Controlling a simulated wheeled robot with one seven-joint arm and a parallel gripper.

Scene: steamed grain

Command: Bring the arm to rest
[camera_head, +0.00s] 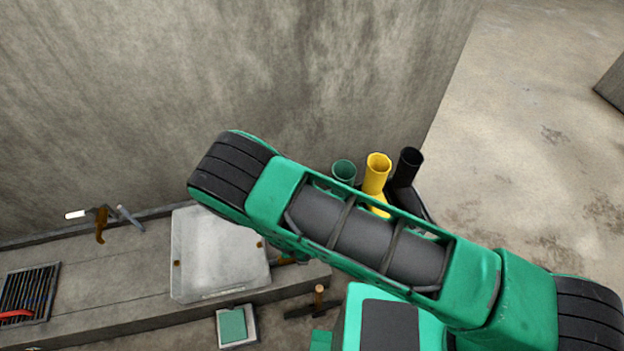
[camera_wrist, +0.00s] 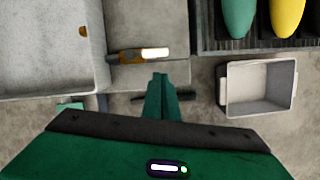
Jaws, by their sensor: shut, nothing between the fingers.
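My green and black arm (camera_head: 365,240) crosses the head view from the middle to the lower right, raised and bent, with its elbow in front of the concrete wall. My gripper (camera_wrist: 160,80) shows in the wrist view. Its green fingers are together and hold nothing, and it points down over the floor and the ledge's edge. In the head view my gripper is mostly hidden by the arm, so I cannot place it exactly there.
Green (camera_head: 343,172), yellow (camera_head: 377,175) and black (camera_head: 408,167) tubes stand behind my arm. A grey bin (camera_wrist: 258,88) and an orange-handled tool (camera_wrist: 130,56) are near my gripper. Open floor lies right.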

